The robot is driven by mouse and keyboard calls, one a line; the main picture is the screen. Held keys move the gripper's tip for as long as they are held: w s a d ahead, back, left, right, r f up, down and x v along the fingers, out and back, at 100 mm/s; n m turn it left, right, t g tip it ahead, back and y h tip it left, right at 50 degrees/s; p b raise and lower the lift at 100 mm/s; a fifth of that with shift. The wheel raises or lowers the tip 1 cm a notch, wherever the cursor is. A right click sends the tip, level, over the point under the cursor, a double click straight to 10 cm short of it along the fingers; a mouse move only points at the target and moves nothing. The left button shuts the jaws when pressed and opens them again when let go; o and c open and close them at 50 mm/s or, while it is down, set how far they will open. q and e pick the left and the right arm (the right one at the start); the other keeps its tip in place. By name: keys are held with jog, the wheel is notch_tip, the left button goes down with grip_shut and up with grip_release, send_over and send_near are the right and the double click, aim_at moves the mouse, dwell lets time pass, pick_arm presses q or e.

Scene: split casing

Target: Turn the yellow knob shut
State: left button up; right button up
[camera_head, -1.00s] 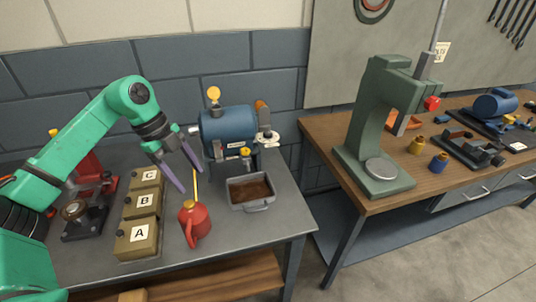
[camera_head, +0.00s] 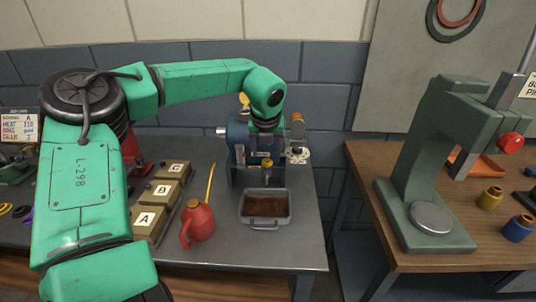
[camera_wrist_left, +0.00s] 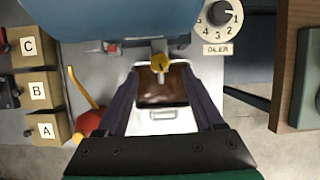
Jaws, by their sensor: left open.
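The yellow knob (camera_head: 267,171) sits low on the front of the blue machine (camera_head: 239,134), above a grey tray. In the left wrist view the yellow knob (camera_wrist_left: 159,62) shows between the two dark purple fingers of my left gripper (camera_wrist_left: 160,76), near their tips. The gripper is open, with a gap on each side of the knob. In the head view my left gripper (camera_head: 265,146) is in front of the blue machine above the knob, and my wrist hides part of the machine. My right gripper is not in view.
The grey tray (camera_head: 246,220) with brown contents stands below the knob. A red oil can (camera_head: 198,222) with a thin yellow spout stands left of it. Boxes A, B and C (camera_head: 150,220) are further left. A numbered dial (camera_wrist_left: 220,16) is right of the machine.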

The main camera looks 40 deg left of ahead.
aim_at(267, 161)
pick_arm(q)
jog(key=x, duration=0.4)
jog(key=shift+w+f+p, duration=0.1)
jog(key=shift+p, duration=0.25)
jog(key=shift+a+f, duration=0.1)
jog(key=shift+a, duration=0.05)
grip_shut()
jog(key=b, duration=0.1)
jog(key=m+b, duration=0.1)
jog(key=shift+f+m+t+h+b, duration=0.2)
jog(key=shift+m+t+h+b, duration=0.1)
jog(key=shift+r+m+b, duration=0.15)
jog(key=shift+m+b, duration=0.15)
jog(key=shift+m, duration=0.4)
jog(key=shift+r, duration=0.1)
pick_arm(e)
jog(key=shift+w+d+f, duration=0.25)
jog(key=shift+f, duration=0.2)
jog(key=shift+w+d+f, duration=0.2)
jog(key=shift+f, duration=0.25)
pick_arm(q)
grip_release()
